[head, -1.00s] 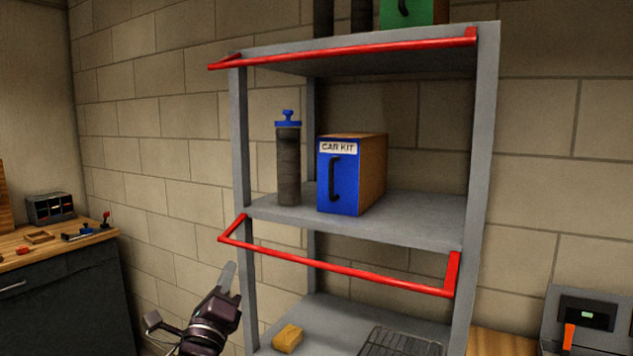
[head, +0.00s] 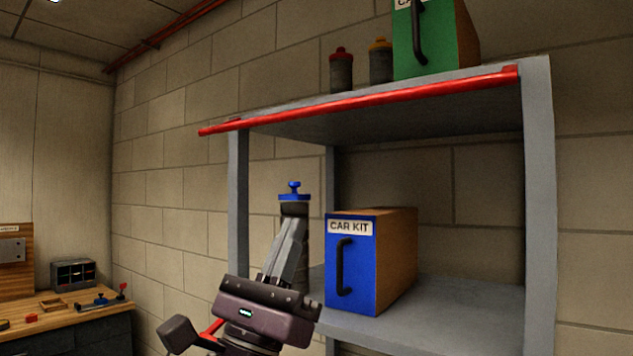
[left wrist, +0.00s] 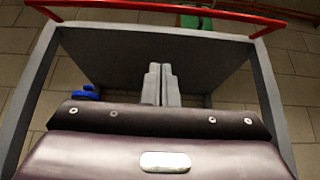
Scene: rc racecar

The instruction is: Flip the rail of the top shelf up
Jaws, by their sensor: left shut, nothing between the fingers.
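The top shelf's red rail (head: 360,100) runs along the front edge of the grey top shelf (head: 490,77) in the head view. It lies about level with that edge. In the left wrist view the rail (left wrist: 160,6) crosses the top of the picture, beyond my fingers, with arms reaching back to the shelf frame. My left gripper (head: 296,225) points up, below the rail and apart from it, in front of the middle shelf. Its fingers are together and empty, also in the left wrist view (left wrist: 161,70). My right gripper is not in view.
A blue-fronted CAR KIT box (head: 350,262) stands right of my gripper. A dark bottle with a blue cap (head: 294,192) is partly hidden behind my fingers. On the top shelf stand a green box (head: 425,40) and two small bottles. A workbench (head: 60,305) is far left.

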